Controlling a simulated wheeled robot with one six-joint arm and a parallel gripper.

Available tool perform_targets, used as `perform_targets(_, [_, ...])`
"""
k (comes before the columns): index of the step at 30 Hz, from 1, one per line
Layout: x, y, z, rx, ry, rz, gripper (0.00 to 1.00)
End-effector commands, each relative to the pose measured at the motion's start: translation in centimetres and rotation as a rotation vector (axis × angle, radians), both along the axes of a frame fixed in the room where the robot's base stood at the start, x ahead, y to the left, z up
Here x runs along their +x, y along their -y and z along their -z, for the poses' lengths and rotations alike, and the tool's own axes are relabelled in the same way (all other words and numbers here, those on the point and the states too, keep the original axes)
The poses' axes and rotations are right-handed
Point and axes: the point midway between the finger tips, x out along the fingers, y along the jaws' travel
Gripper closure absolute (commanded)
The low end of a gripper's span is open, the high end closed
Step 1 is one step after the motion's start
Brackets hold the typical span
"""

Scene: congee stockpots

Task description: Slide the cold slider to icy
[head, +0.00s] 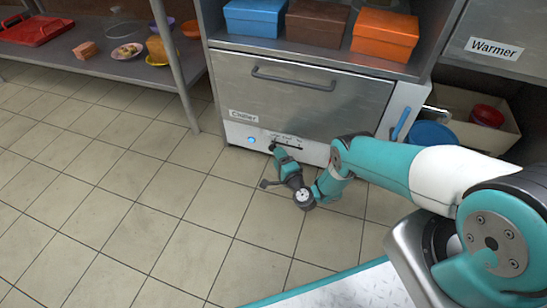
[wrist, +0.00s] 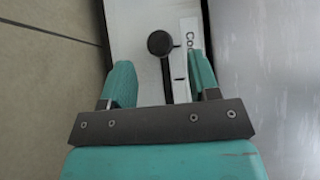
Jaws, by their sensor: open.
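The cold slider is on the control strip along the bottom of the chiller (head: 305,95). Its dark round knob (wrist: 159,43) sits at the upper end of a dark slot (wrist: 167,85) in the wrist view. A white label (wrist: 187,40) beginning "Co" lies beside the slot, partly covered by a finger. My gripper (head: 275,149) is low in front of the strip, near the slider's left part in the head view. In the wrist view my gripper (wrist: 159,62) is open, its teal fingers on either side of the slot. The knob shows just beyond the fingertips, apart from both.
A blue round light (head: 251,140) is on the strip left of the slider. The chiller's handle (head: 293,79) is above. Blue, brown and orange boxes (head: 385,35) stand on top. A cardboard box (head: 455,101) is at right. The tiled floor (head: 130,200) at left is clear.

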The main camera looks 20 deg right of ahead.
Motion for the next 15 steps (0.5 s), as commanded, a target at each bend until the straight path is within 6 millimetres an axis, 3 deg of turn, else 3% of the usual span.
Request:
perform_targets(1, [0.9, -0.3, 0.7, -0.002, 0.002, -0.003, 0.44])
perform_targets(6, [2.9, -0.5, 0.6, -0.002, 0.001, -0.002, 0.44])
perform_targets(15, [4.4, -0.8, 0.1, -0.001, 0.0, -0.002, 0.44])
